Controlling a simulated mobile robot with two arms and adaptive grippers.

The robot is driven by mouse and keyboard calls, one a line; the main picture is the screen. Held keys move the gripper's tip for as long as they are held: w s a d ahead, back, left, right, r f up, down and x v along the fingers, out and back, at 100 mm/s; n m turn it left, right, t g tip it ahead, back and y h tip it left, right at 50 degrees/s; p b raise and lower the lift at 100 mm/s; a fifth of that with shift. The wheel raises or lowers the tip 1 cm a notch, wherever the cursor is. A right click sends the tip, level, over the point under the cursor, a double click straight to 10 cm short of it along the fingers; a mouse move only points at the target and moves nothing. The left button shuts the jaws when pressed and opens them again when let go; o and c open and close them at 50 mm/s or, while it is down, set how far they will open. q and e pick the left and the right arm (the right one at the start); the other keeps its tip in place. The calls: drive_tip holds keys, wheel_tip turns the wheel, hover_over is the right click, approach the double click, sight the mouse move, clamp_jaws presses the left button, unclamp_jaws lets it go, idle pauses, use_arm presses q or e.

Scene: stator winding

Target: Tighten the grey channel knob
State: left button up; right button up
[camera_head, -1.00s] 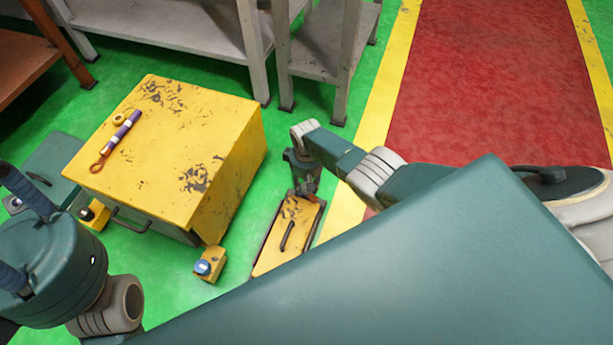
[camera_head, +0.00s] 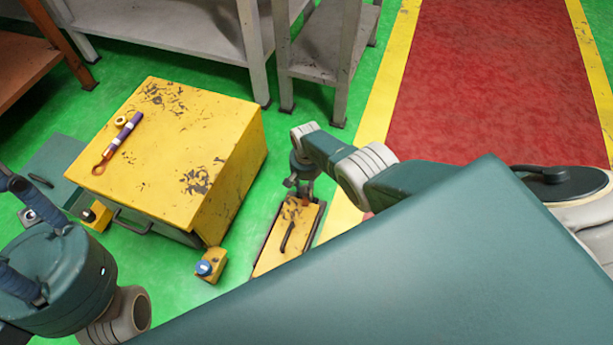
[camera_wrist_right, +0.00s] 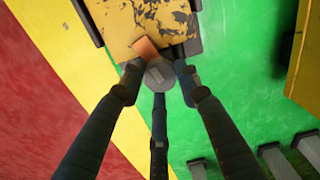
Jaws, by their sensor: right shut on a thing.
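The grey knob (camera_wrist_right: 159,76) sits at the near end of a worn yellow block in the right wrist view. The block (camera_head: 276,245) shows in the head view on the floor, with a dark handle on top and dark side rails. My right gripper (camera_head: 302,188) reaches down to its far end; there the knob is hidden or too small to tell. In the wrist view its dark fingers close around the knob, touching its sides. An orange-brown piece (camera_wrist_right: 145,48) lies beside the knob on the block. My left gripper (camera_head: 50,265) is partly in view at lower left, its fingertips cut off.
A large yellow cabinet (camera_head: 215,145) stands left of the block, with a purple-handled tool (camera_head: 120,140) and a ring on top. A small yellow box with a blue knob (camera_head: 205,268) stands in front. Grey shelving (camera_head: 190,30) is behind. Green floor is clear between cabinet and block.

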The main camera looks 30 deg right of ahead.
sight(306, 189)
drive_tip(key=shift+m, duration=0.5)
idle(0.4)
idle(0.4)
drive_tip(key=o, duration=1.2)
drive_tip(key=shift+r, duration=0.1)
drive_tip(key=shift+r, duration=0.1)
drive_tip(key=shift+w+r, duration=0.1)
drive_tip(key=shift+r, duration=0.25)
wheel_tip(306, 189, up, 11)
